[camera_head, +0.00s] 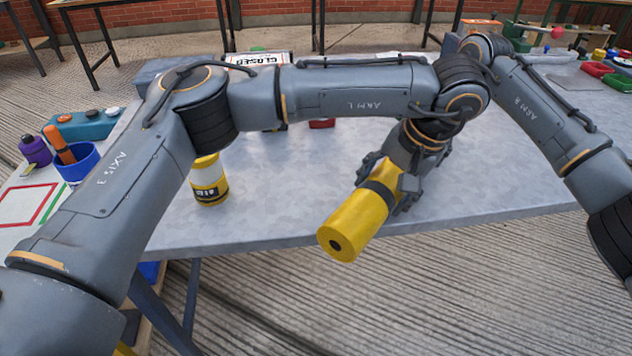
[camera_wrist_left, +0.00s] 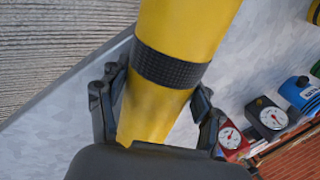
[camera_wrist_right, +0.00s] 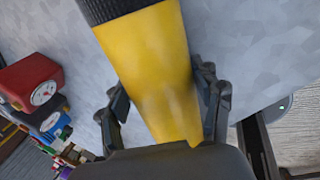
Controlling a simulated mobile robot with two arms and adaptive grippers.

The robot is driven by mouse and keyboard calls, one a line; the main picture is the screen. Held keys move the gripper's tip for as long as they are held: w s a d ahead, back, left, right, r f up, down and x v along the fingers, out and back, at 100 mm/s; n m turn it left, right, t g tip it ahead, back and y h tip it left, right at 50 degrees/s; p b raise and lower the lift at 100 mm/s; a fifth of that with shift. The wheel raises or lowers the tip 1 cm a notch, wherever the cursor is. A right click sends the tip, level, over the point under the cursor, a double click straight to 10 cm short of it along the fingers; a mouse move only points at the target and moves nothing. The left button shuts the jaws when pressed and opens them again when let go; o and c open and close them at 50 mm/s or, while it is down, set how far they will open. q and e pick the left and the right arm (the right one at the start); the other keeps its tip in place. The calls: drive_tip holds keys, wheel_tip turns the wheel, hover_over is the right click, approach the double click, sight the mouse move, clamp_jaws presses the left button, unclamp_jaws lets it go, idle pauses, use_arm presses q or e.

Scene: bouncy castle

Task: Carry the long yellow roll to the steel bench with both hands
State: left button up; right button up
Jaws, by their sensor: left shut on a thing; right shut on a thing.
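The long yellow roll (camera_head: 352,226) has black bands and a dark hole in its near end. In the head view it points toward me over the front part of the grey, metal-looking bench top (camera_head: 270,205); its far part is hidden by my arms. My left gripper (camera_head: 390,187) is shut around it. In the left wrist view, the fingers (camera_wrist_left: 155,100) sit on both sides of the roll (camera_wrist_left: 185,35), just short of a black band. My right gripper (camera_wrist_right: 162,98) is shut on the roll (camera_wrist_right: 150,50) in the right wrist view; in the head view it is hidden.
A yellow, black and white can (camera_head: 209,182) stands on the bench left of the roll. A sign (camera_head: 258,58) lies behind my arm. Gauge boxes (camera_wrist_left: 268,117) stand beside the roll. The bench's front right is clear.

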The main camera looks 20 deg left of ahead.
use_arm(q)
drive_tip(key=shift+f, duration=0.3)
use_arm(e)
drive_tip(key=shift+f, duration=0.25)
use_arm(q)
drive_tip(key=o, duration=1.4)
drive_tip(key=shift+f+b, duration=0.15)
drive_tip(key=shift+b, duration=0.15)
use_arm(e)
drive_tip(key=o, duration=1.4)
drive_tip(key=shift+f, duration=0.2)
use_arm(q)
drive_tip(key=o, duration=0.4)
use_arm(e)
drive_tip(key=o, duration=0.4)
drive_tip(key=shift+r, duration=0.15)
drive_tip(key=shift+s, duration=0.1)
use_arm(q)
drive_tip(key=v, duration=1.2)
use_arm(e)
drive_tip(key=v, duration=1.2)
